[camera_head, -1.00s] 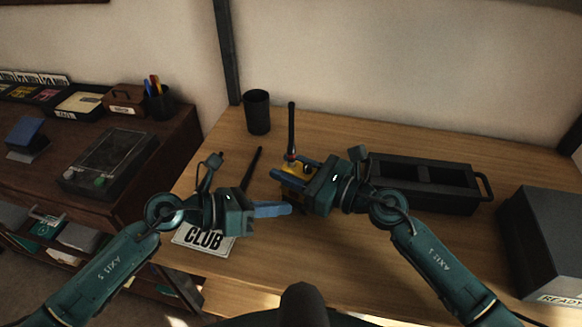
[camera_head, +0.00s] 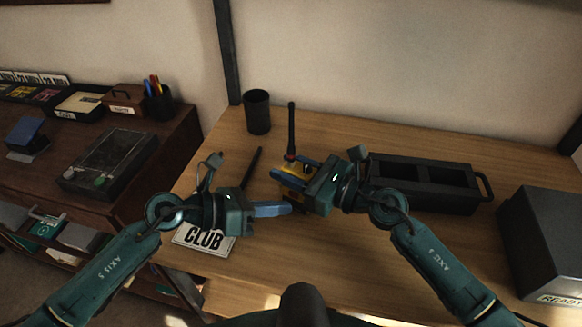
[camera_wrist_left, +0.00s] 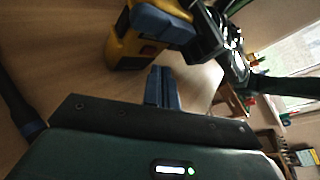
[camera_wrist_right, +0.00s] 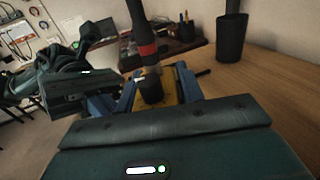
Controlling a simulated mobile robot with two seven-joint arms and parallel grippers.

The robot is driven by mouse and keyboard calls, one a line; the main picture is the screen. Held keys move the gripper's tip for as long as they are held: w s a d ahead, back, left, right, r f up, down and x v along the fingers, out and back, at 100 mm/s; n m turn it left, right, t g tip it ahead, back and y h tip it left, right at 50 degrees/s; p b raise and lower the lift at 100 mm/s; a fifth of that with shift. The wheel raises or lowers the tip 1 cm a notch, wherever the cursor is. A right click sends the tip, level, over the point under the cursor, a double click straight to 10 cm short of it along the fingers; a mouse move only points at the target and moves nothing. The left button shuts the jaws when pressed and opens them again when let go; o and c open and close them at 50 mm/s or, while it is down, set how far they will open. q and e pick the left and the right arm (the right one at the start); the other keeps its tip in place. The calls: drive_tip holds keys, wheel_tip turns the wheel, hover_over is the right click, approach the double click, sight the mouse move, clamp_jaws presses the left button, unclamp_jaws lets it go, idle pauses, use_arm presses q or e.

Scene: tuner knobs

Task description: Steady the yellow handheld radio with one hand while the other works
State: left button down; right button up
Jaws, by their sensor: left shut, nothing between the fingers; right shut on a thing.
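The yellow handheld radio (camera_head: 290,190) stands upright on the wooden desk, its black antenna (camera_head: 291,130) pointing up. My right gripper (camera_head: 303,172) is shut on the radio's body from the right. In the right wrist view its blue fingers lie either side of the radio's yellow top (camera_wrist_right: 176,86), with a dark knob (camera_wrist_right: 150,91) and the antenna's red-banded base (camera_wrist_right: 146,50) between. My left gripper (camera_head: 288,209) is shut and empty, just in front of the radio. In the left wrist view its closed fingertips (camera_wrist_left: 164,72) sit close below the radio (camera_wrist_left: 125,48), seemingly apart from it.
A dark rod (camera_head: 252,167) and a CLUB card (camera_head: 204,238) lie left of the radio. A black cup (camera_head: 257,112) stands behind. A black open tray (camera_head: 425,182) and a dark box (camera_head: 550,240) occupy the right. The front desk middle is clear.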

use_arm(q)
drive_tip(key=shift+w+d, duration=0.25)
drive_tip(key=shift+w, duration=0.15)
drive_tip(key=shift+w+d, duration=0.2)
drive_tip(key=shift+w, duration=0.15)
idle(0.6)
drive_tip(key=shift+s+a, duration=0.45)
drive_tip(key=shift+s, duration=0.35)
drive_tip(key=shift+s+a, duration=0.5)
drive_tip(key=shift+s, duration=0.35)
drive_tip(key=shift+s+a, duration=0.45)
drive_tip(key=shift+s, duration=0.45)
drive_tip(key=shift+s+a, duration=0.5)
drive_tip(key=shift+s, duration=0.35)
use_arm(e)
drive_tip(key=o, duration=1.2)
drive_tip(key=shift+o, duration=0.2)
